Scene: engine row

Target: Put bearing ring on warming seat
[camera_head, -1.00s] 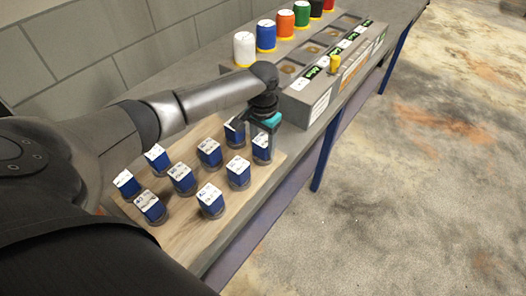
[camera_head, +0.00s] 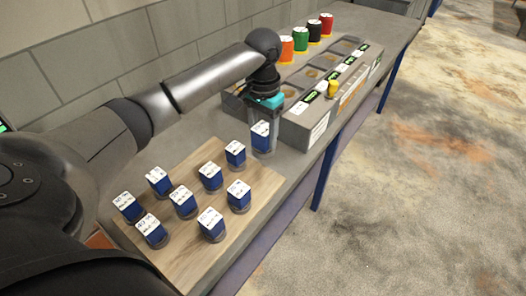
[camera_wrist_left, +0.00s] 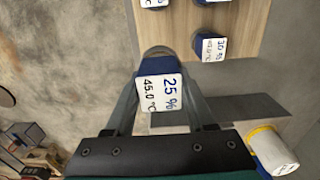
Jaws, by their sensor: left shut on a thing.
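My left gripper (camera_head: 264,120) is shut on a blue, white-labelled piece with a grey ring at its base, the bearing ring (camera_head: 262,139). It hangs just past the wooden board's far right corner, near the close end of the warming unit (camera_head: 300,128). In the left wrist view the held bearing ring (camera_wrist_left: 158,66) is between the fingers, its label reading 25 % and 45.0 °C. The grey unit has a row of square recessed warming seats (camera_head: 310,73) with green displays; my arm hides part of the nearest end. My right gripper is not in view.
Several similar blue pieces (camera_head: 183,203) stand on the wooden board (camera_head: 185,258). Coloured spools (camera_head: 287,50) line the unit's back, and a small yellow object (camera_head: 333,88) is on its front. The bench edge drops to open floor at right.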

